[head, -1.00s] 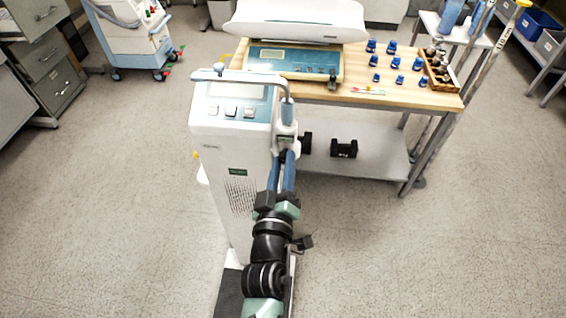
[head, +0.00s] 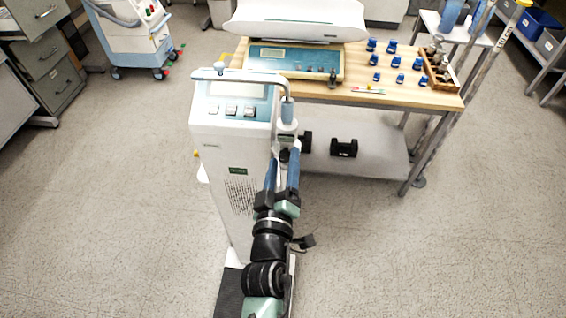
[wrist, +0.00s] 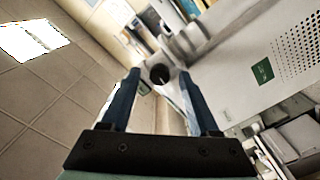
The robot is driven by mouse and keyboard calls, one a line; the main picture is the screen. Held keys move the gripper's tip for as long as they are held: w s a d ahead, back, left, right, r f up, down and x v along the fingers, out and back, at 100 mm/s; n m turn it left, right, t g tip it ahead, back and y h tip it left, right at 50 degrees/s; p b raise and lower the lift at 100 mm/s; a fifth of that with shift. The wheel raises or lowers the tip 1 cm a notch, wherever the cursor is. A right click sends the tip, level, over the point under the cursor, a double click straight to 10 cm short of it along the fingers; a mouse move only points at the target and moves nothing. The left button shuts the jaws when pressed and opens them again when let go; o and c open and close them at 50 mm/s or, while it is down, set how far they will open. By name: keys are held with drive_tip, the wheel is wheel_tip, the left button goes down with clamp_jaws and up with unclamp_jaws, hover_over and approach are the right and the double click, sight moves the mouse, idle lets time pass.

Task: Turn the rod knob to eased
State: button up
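In the wrist view a dark round knob (wrist: 160,73) with a pale collar faces me on the side of a white device; I take it as the rod knob. My gripper (wrist: 158,72) is open, its two blue fingers on either side of the knob in the picture. I cannot tell whether either finger touches it. In the head view my gripper (head: 282,160) is beside the right side of the white floor-standing device (head: 228,160), below a pale fitting (head: 287,128). There the knob is not clearly visible.
The device has a panel with several buttons (head: 231,110) and a top handle bar (head: 235,75). Behind it stands a wooden-topped table (head: 350,95) with a scale (head: 295,62), blue-capped items and a weight box.

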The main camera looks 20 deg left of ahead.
drive_tip(key=b+v, duration=0.1)
drive_tip(key=v, duration=1.2)
drive_tip(key=w+a+m, duration=0.1)
drive_tip(key=w, duration=0.3)
drive_tip(key=w+a+m, duration=0.1)
drive_tip(key=w+m, duration=0.1)
drive_tip(key=w, duration=0.2)
drive_tip(key=w+a+m, duration=0.1)
drive_tip(key=w+m, duration=0.1)
drive_tip(key=w, duration=0.2)
drive_tip(key=shift+w+a+p, duration=0.3)
idle(0.4)
clamp_jaws()
